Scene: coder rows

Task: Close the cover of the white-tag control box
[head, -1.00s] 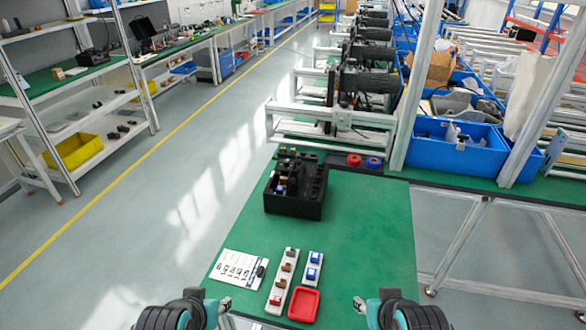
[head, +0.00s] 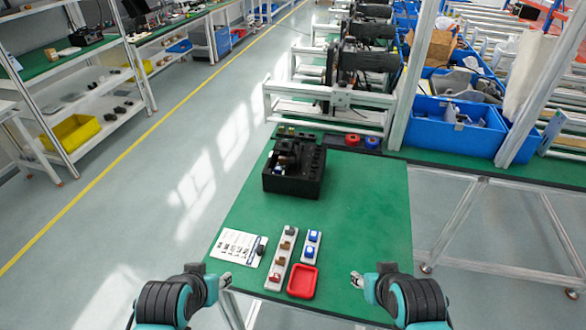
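I cannot make out a control box with a white tag or an open cover. On the green table (head: 372,215) stands a black open box (head: 294,184) with compartments and small parts in it. A white printed card (head: 236,246) with a small dark piece at its right edge lies near the front left. My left gripper (head: 225,283) is in front of the table's front left, below the card. My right gripper (head: 356,280) is right of the red tray (head: 302,282). Both look empty. Their fingers are too small to tell open from shut.
A white strip with brown and red blocks (head: 281,258) and another with blue blocks (head: 312,246) lie beside the red tray. A red ring (head: 352,140) and a blue ring (head: 372,142) lie at the back. The table's right half is clear.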

